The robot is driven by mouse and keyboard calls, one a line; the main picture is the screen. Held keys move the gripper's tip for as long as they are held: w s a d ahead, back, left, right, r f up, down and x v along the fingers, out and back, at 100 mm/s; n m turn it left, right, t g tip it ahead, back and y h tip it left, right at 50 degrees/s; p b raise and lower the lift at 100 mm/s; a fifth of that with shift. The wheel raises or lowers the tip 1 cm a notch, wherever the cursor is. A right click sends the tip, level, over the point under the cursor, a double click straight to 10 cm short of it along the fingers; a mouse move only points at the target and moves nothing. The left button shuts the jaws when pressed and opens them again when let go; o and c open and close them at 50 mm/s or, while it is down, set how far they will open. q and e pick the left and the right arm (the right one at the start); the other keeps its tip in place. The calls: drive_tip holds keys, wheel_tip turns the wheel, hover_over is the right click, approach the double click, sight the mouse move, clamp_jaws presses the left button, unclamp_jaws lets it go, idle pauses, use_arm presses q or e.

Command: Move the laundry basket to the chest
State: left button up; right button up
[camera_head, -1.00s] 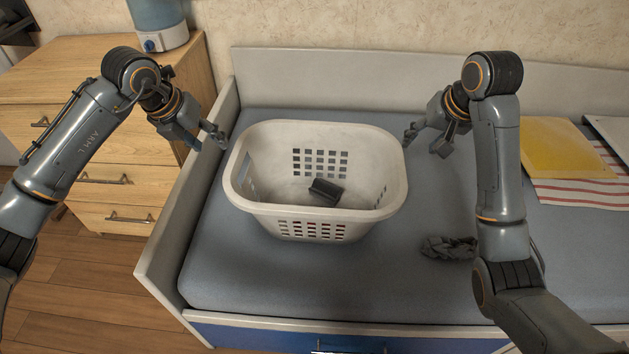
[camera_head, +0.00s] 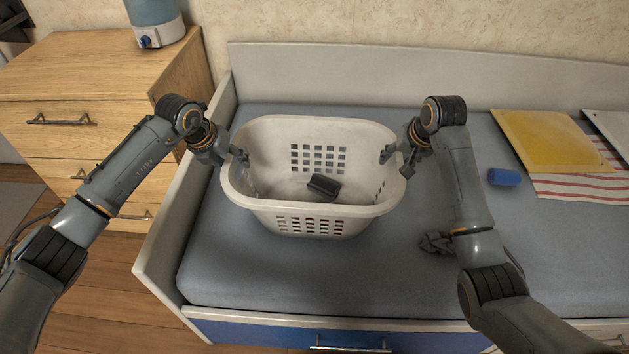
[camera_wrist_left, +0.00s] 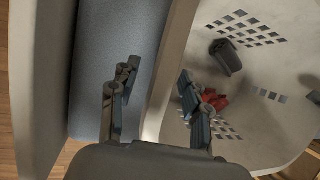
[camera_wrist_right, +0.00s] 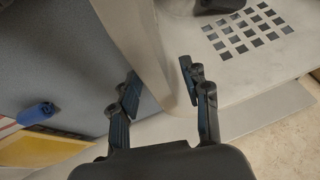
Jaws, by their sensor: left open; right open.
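The white laundry basket (camera_head: 262,205) stands upright on the bed. A dark object (camera_head: 323,186) lies inside it, and something red (camera_wrist_left: 214,100) shows inside in the left wrist view. My left gripper (camera_head: 236,160) is open at the basket's left rim; in the left wrist view the rim (camera_wrist_left: 160,105) lies between its fingers. My right gripper (camera_head: 396,160) is open at the right rim; in the right wrist view the rim (camera_wrist_right: 165,85) lies between its fingers. The wooden chest of drawers (camera_head: 85,80) stands left of the bed.
The bed's raised left side panel (camera_head: 180,215) stands between basket and chest. A white and blue container (camera_head: 155,22) is on the chest. A blue roll (camera_head: 504,177), yellow folder (camera_head: 550,140), striped cloth (camera_head: 580,188) and dark crumpled cloth (camera_head: 436,242) lie on the bed to the right.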

use_arm(q)
drive_tip(key=shift+w+d+f, duration=0.1)
drive_tip(key=shift+w+f, duration=0.05)
drive_tip(key=shift+f, duration=0.25)
use_arm(e)
drive_tip(key=shift+w+a+f, duration=0.1)
drive_tip(key=shift+w+f, duration=0.05)
drive_tip(key=shift+f, duration=0.2)
use_arm(q)
clamp_jaws()
use_arm(e)
clamp_jaws()
use_arm(q)
drive_tip(key=shift+r, duration=0.1)
